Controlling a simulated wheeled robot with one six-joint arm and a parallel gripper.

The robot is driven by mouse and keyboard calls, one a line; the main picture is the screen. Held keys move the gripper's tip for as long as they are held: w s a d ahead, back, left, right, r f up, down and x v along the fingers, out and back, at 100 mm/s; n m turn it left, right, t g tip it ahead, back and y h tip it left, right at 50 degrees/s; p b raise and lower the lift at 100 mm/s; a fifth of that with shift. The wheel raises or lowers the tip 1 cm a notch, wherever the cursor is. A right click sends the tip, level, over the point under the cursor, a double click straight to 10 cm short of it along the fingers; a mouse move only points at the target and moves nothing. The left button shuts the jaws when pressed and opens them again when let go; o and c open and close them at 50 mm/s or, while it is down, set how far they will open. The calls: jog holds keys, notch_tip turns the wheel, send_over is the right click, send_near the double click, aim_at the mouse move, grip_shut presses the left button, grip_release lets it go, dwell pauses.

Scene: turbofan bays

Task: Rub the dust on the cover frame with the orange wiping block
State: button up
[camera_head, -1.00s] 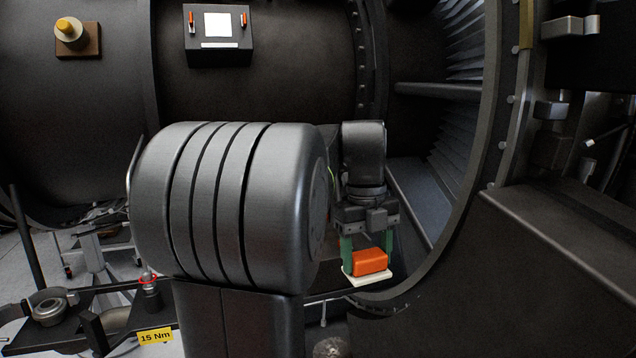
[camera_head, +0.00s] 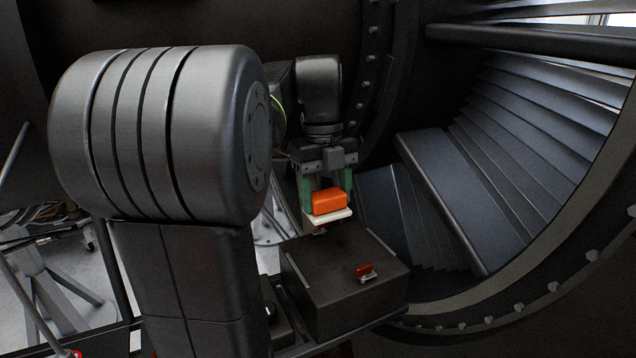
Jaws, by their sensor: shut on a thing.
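The orange wiping block (camera_head: 329,201) has a pale pad on its underside. My gripper (camera_head: 327,192), with green fingers, is shut on it from above and holds it about level. The block is at the back edge of a dark box-like housing (camera_head: 343,285) in this view. I cannot tell whether the pad touches the housing or hovers over it. This housing may be the cover frame, but I cannot be sure. No dust can be made out on it, and the part behind the block is hidden.
The round engine casing (camera_head: 560,265) curves around the right, with grey vanes (camera_head: 540,130) inside. A grey stand (camera_head: 60,295) is at lower left. My own arm blocks much of the left.

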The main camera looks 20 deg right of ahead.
jog(key=shift+s+f, duration=0.25)
jog(key=shift+f, duration=0.5)
jog(key=shift+w+f+b, duration=0.1)
jog(key=shift+f+b, duration=1.6)
jog(key=shift+f, duration=0.55)
jog(key=shift+f+b, duration=0.55)
jog(key=shift+f, duration=0.45)
jog(key=shift+s+d+r, duration=0.15)
jog(key=shift+s, duration=1.9)
jog(key=shift+s+d, duration=0.15)
jog(key=shift+s, duration=1.85)
jog(key=shift+w, duration=0.2)
